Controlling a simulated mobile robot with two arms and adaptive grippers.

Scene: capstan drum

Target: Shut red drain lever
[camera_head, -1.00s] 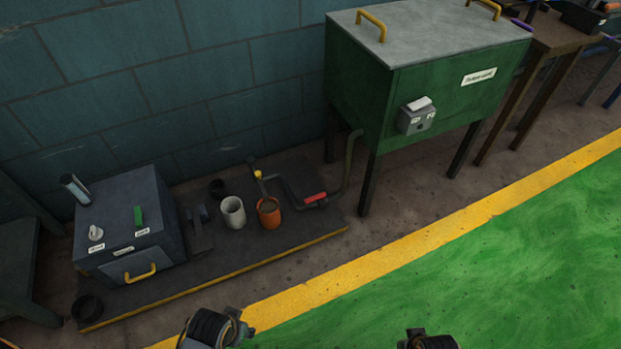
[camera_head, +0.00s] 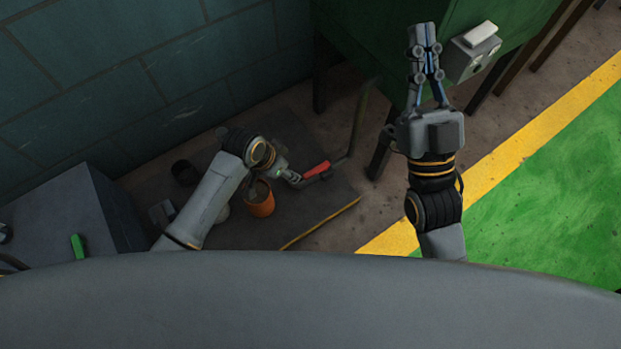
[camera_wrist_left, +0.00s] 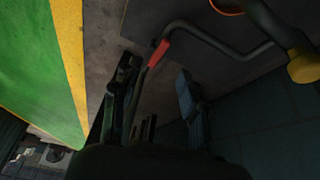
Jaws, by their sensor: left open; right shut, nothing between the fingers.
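The red drain lever (camera_head: 316,170) sits on a dark pipe low above the floor platform, right of the orange cup. In the left wrist view the red lever (camera_wrist_left: 158,53) shows between the two spread fingers and a little beyond them. My left gripper (camera_wrist_left: 157,82) is open and empty; in the head view my left gripper (camera_head: 288,177) is close to the lever's left end, partly hidden by its own wrist. I cannot tell whether it touches the lever. My right gripper (camera_head: 424,32) is shut and empty, raised in front of the green tank.
The orange cup (camera_head: 260,203) stands under my left wrist. A dark cup (camera_head: 184,172) is behind my left forearm. The green tank (camera_head: 375,38) with a grey switch box (camera_head: 472,55) is at the upper right. A grey cabinet (camera_head: 75,205) stands at left.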

